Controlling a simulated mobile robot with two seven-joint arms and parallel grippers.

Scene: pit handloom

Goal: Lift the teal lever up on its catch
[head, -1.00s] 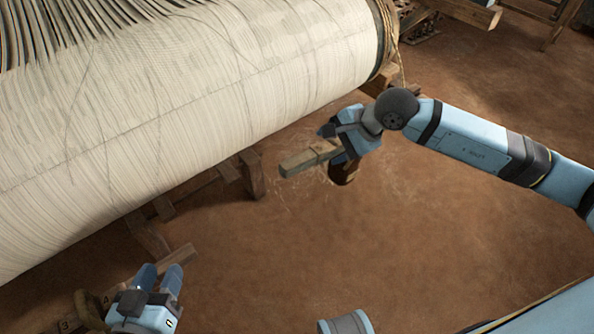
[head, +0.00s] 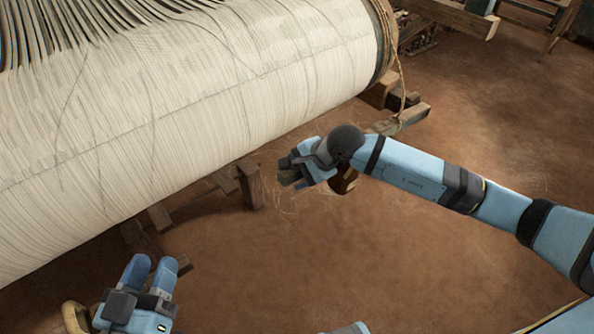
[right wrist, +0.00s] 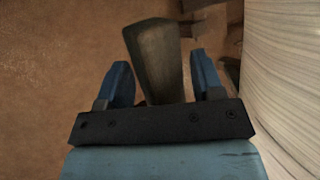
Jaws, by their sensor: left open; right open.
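My right gripper (head: 288,172) is open, low over the floor in front of the cloth roll. In the right wrist view a worn grey-brown wooden bar (right wrist: 155,60) lies between its two spread blue fingers (right wrist: 164,80), with gaps at the sides. In the head view the gripper mostly covers this bar. I cannot tell if it is the lever; no teal shows on it. A small blue-grey piece (head: 481,6) is cut off at the top right edge; I cannot tell what it is. My left gripper (head: 152,268) is open and empty at the bottom left.
The large cream cloth roll (head: 200,110) fills the upper left, with a wooden post (head: 249,186) beneath it. A wooden block with cord (head: 402,117) is behind my right arm. The brown earth floor (head: 260,265) is open in front.

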